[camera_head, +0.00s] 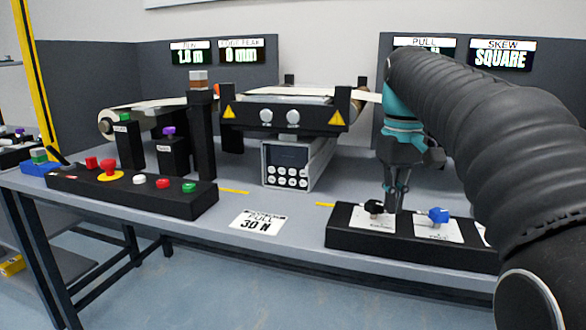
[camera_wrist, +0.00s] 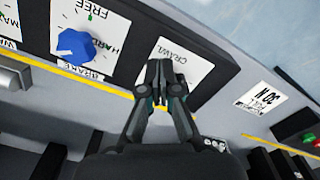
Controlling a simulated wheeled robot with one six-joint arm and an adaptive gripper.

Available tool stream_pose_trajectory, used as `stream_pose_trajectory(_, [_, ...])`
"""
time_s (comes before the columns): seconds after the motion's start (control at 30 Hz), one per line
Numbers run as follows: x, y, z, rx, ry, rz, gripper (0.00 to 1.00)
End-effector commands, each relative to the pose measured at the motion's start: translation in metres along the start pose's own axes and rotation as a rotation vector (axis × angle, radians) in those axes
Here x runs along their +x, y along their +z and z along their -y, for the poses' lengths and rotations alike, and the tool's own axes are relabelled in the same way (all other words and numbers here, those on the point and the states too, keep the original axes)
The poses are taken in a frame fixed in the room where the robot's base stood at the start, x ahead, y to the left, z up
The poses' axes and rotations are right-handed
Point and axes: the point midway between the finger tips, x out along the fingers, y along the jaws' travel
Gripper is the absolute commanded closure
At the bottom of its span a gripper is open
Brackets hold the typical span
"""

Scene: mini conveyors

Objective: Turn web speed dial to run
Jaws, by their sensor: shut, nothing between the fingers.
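The web speed dial appears to be the black knob (camera_head: 374,207) on the left white plate of the black dial box (camera_head: 345,238). In the wrist view, the white plate (camera_wrist: 180,62) with the word CRAWL lies behind my fingers, and its knob is hidden. My gripper (camera_head: 399,207) points down at the box, just right of the black knob. In the wrist view my gripper (camera_wrist: 160,68) has its fingertips together with nothing seen between them. I cannot tell whether the fingers touch the knob.
A blue brake dial (camera_head: 438,215) stands on the plate just right of my gripper. A black button box (camera_head: 130,190) with a red emergency button is at the left. A PULL 30 N card (camera_head: 258,222) lies between the boxes. The web machine (camera_head: 285,112) stands behind.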

Motion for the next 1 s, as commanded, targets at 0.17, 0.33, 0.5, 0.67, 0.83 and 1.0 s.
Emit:
stream_pose_trajectory(0.17, [-0.019, -0.001, 0.0, 0.0, 0.001, -0.002, 1.0])
stream_pose_trajectory(0.33, [-0.036, 0.0, 0.0, 0.0, 0.0, -0.001, 1.0])
stream_pose_trajectory(0.5, [-0.05, -0.001, 0.0, 0.0, 0.0, -0.001, 1.0])
stream_pose_trajectory(0.67, [-0.053, 0.0, 0.0, 0.0, 0.0, 0.001, 1.0])
stream_pose_trajectory(0.83, [-0.052, 0.0, 0.0, 0.0, 0.0, 0.001, 1.0])
stream_pose_trajectory(1.0, [-0.055, -0.005, 0.009, -0.062, 0.001, -0.003, 1.0])
